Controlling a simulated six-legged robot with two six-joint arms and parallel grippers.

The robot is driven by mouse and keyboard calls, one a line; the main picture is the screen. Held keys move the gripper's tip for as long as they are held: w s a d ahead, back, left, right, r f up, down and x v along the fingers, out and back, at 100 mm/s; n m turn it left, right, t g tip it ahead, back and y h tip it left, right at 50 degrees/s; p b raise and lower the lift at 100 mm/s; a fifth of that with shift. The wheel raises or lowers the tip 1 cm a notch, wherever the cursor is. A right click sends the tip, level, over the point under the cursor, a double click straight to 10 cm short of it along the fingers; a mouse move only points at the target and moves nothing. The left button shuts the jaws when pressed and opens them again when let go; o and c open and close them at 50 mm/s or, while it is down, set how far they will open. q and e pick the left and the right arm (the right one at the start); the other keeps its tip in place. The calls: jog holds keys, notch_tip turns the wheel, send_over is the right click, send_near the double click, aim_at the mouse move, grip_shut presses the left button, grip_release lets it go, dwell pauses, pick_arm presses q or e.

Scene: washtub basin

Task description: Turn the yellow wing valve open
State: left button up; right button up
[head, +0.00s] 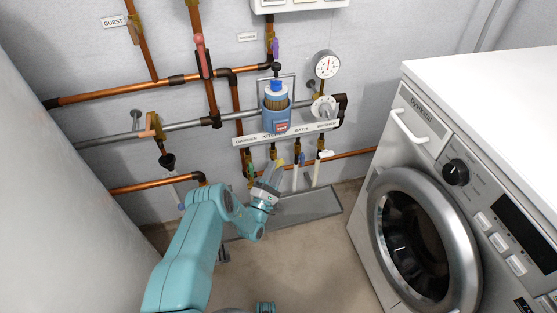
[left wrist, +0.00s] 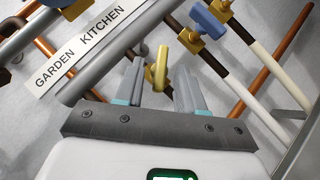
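The yellow wing valve (left wrist: 157,68) sits on a brass fitting under the "KITCHEN" label in the left wrist view. In the head view only a small bit of yellow (head: 280,162) shows above my gripper. My left gripper (head: 274,175) reaches up to the valve row from below. In the left wrist view its two grey fingers (left wrist: 160,78) are open, one on each side of the yellow wing. A gap shows on both sides, so neither finger visibly touches it. The wing points roughly along the fingers.
A blue wing valve (left wrist: 208,20) stands close to the right. The label strip (head: 285,135) and copper pipes run above and behind. A blue filter housing (head: 276,110) hangs above. A washing machine (head: 430,210) fills the right side. The floor in front is clear.

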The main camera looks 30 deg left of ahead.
pick_arm(q)
jog(key=p+v, duration=0.1)
jog(key=v, duration=1.1)
jog(key=shift+w+d, duration=0.1)
